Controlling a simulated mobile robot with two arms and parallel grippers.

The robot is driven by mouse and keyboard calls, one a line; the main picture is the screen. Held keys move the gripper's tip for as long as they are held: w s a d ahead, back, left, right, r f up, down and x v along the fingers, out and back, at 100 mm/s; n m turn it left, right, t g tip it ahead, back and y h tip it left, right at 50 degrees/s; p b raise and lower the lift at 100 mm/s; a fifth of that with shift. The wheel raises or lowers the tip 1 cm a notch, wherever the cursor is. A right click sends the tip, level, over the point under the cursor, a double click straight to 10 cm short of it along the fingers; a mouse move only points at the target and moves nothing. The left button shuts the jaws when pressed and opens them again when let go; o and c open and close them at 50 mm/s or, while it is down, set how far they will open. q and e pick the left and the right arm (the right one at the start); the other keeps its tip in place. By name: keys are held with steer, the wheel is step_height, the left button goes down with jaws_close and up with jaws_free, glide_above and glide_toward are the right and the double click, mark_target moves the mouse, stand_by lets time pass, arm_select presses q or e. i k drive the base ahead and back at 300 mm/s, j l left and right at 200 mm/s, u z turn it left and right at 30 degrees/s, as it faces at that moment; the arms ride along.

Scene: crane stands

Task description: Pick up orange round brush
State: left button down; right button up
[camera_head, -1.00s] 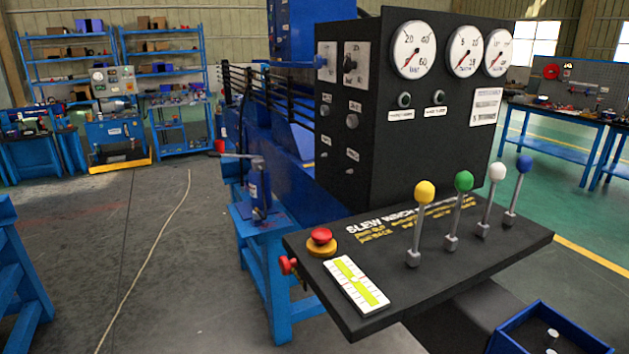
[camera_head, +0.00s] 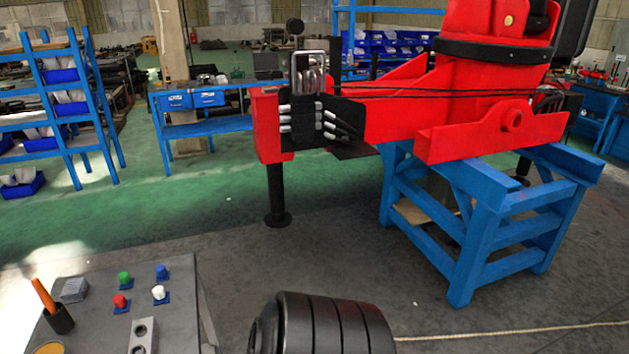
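No orange round brush can be made out for certain. A thin orange stick or handle (camera_head: 43,295) leans to the left in a small black cup (camera_head: 61,320) at the lower left of the head view. Its lower end is hidden in the cup, so I cannot tell what it is. A round orange-yellow top (camera_head: 48,348) is cut off by the bottom edge beside the cup. Neither of my grippers is in view.
The cup stands on a grey tabletop (camera_head: 182,290) with coloured knobs, a grey block (camera_head: 73,290) and a metal piece (camera_head: 143,336). A red crane part (camera_head: 480,70) rests on a blue stand (camera_head: 480,220).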

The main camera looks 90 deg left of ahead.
mark_target(46, 297)
steer(key=u, duration=4.5)
